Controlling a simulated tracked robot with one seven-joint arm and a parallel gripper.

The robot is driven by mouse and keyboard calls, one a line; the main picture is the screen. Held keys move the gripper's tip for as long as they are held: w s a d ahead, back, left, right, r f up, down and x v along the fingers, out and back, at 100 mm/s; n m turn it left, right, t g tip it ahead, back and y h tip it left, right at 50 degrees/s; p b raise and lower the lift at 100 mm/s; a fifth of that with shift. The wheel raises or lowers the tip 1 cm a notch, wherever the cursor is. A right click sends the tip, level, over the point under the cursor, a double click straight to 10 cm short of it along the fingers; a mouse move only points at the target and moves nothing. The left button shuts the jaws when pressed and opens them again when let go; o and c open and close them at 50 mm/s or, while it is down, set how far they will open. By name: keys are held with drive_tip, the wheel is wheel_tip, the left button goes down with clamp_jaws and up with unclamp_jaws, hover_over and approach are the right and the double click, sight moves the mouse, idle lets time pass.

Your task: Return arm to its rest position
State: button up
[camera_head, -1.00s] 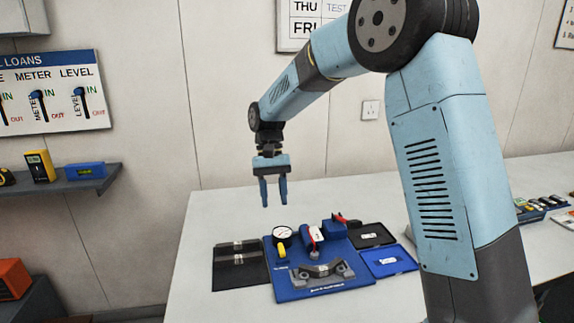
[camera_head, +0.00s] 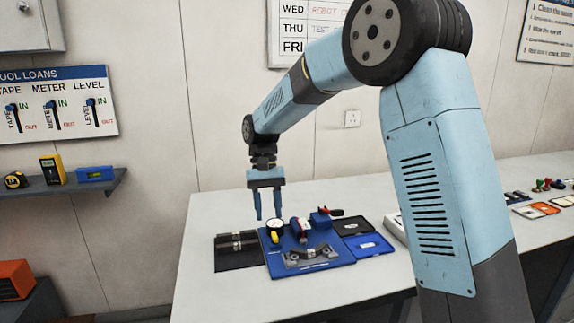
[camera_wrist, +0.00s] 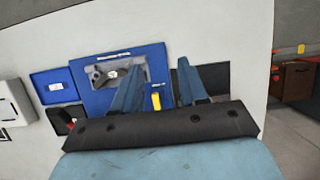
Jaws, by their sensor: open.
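My gripper (camera_head: 268,205) hangs above the back left part of the table (camera_head: 197,290), its two blue fingers pointing down. The fingers are apart with nothing between them. In the wrist view my gripper (camera_wrist: 160,85) spans the view over the blue mat (camera_wrist: 98,100). The arm reaches out from the right, bent at a high elbow, and covers part of the table.
A shelf (camera_head: 70,190) with tools is at left.

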drive_tip(key=s+d+r+t, duration=0.1)
drive_tip(key=s+d+r, duration=0.2)
drive_tip(key=d+r, duration=0.15)
drive_tip(key=s+d+r+m+t+y, duration=0.1)
drive_tip(key=s+d+r+t, duration=0.15)
drive_tip(key=d, duration=0.35)
drive_tip(key=s+d+r+t, duration=0.1)
drive_tip(key=s+d+r, duration=0.25)
drive_tip(key=d, duration=0.25)
drive_tip(key=s+d+m+t, duration=0.2)
drive_tip(key=s+d+t, duration=0.3)
drive_tip(key=s+d, duration=0.7)
drive_tip(key=s, duration=0.3)
drive_tip(key=shift+r, duration=0.25)
